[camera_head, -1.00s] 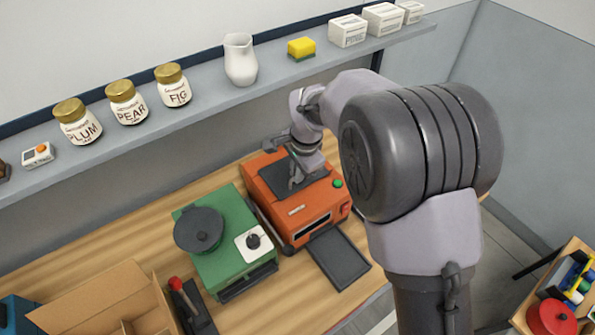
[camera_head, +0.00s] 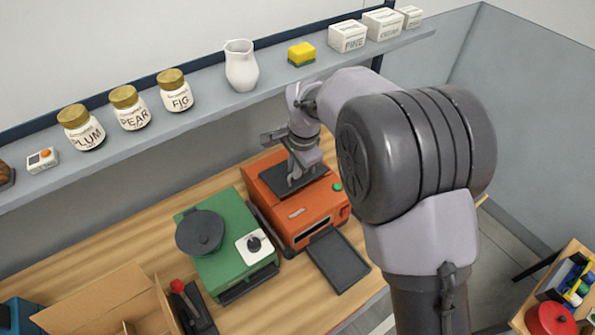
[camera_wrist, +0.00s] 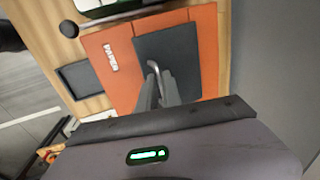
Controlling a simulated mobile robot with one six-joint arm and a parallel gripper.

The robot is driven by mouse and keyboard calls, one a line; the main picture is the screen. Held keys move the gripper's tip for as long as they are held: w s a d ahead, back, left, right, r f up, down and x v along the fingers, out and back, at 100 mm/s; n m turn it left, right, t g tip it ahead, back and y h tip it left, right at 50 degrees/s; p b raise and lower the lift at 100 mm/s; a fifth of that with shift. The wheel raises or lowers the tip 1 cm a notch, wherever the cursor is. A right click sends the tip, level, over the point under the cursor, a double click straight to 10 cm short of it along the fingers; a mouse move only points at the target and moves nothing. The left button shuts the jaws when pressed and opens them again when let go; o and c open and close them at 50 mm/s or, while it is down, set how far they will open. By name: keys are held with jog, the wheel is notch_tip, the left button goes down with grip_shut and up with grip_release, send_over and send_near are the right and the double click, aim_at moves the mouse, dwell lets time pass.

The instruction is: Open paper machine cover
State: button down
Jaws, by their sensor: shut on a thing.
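The orange paper machine (camera_head: 288,208) stands on the wooden bench, with a dark grey cover (camera_head: 313,172) on its top. The cover looks flat and closed. In the wrist view the machine (camera_wrist: 112,80) carries a white label, and the cover (camera_wrist: 185,55) has a small bent metal handle (camera_wrist: 153,67). My gripper (camera_head: 292,182) reaches down onto the cover. In the wrist view my gripper (camera_wrist: 157,88) is shut on the handle; the fingers partly hide it.
A green machine (camera_head: 222,250) with a round dark lid stands close on the left. A dark tray (camera_head: 338,262) lies before the orange machine. A shelf (camera_head: 215,100) with jars, a jug and boxes runs behind. An open cardboard box (camera_head: 105,300) is at the front left.

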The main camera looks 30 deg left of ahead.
jog(key=shift+w+a+r+p, duration=0.25)
jog(key=shift+a+r, duration=0.25)
jog(key=shift+r, duration=0.1)
jog(key=shift+w+a+r+p, duration=0.2)
jog(key=shift+w+a+r, duration=0.05)
jog(key=shift+a+r, duration=0.25)
jog(key=shift+w+a+r+p, duration=0.2)
jog(key=shift+a+p, duration=0.1)
jog(key=shift+a, duration=0.15)
jog(key=shift+w+a+r+p, duration=0.25)
jog(key=shift+a, duration=0.25)
jog(key=shift+w+a+r+p, duration=0.2)
jog(key=shift+a+p, duration=0.1)
jog(key=shift+a, duration=0.15)
jog(key=c, duration=1.6)
grip_release()
jog(key=shift+a, duration=0.1)
jog(key=shift+c, duration=0.2)
jog(key=shift+o, duration=0.6)
jog(key=shift+a+f, duration=0.1)
jog(key=shift+a, duration=0.05)
jog(key=shift+w, duration=0.1)
jog(key=s+d+r+p, duration=0.1)
jog(key=d+r+p, duration=0.1)
jog(key=r, duration=1.5)
jog(key=shift+s+d+r, duration=0.15)
jog(key=shift+s+d, duration=0.15)
jog(key=shift+d, duration=0.25)
